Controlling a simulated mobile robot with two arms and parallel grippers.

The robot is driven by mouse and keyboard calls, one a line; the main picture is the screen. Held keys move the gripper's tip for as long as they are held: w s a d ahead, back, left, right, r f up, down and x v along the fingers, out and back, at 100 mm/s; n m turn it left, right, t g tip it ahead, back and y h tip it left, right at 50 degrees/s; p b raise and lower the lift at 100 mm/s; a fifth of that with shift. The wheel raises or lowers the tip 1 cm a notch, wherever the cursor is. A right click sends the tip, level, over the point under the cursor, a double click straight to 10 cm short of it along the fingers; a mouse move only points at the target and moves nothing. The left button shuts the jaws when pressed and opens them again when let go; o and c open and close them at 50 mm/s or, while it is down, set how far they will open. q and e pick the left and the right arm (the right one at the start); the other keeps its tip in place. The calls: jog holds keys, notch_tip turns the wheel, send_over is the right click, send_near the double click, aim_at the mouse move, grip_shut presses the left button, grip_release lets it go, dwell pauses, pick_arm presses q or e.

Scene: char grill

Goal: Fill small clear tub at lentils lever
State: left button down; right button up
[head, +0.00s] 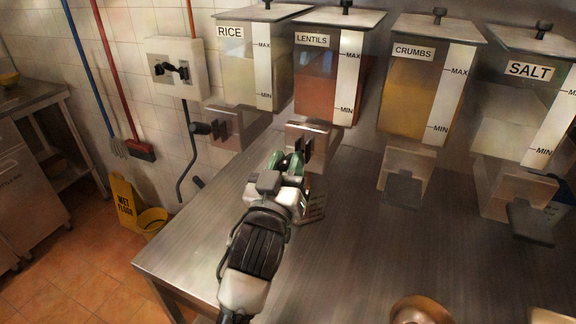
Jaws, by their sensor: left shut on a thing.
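The lentils dispenser (325,85) is a clear bin with reddish-brown contents, labelled LENTILS, at the back of the counter. Its metal spout block (318,132) is below, with dark lever parts close to my gripper. My left gripper (291,165) is right in front of and below this spout. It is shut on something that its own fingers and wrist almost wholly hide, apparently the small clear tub. I cannot make out the tub's outline or any contents. I cannot tell whether the lever is touched. My right gripper is out of view.
Rice (245,80), crumbs (415,90) and salt (510,120) dispensers stand beside it. A round brass-coloured object (420,310) is at the front. The steel counter (350,255) is clear in the middle.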

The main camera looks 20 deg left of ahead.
pick_arm(q)
jog(key=c, duration=1.2)
grip_release()
jog(key=shift+o, duration=1.3)
jog(key=shift+w, duration=0.1)
jog(key=shift+o, duration=0.3)
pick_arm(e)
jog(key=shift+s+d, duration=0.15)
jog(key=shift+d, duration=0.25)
pick_arm(q)
jog(key=shift+s+f, duration=0.25)
jog(key=shift+s, duration=0.2)
jog(key=b+v, duration=0.2)
jog(key=v, duration=0.8)
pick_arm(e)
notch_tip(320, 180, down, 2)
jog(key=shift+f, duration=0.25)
pick_arm(q)
jog(key=shift+r, duration=0.1)
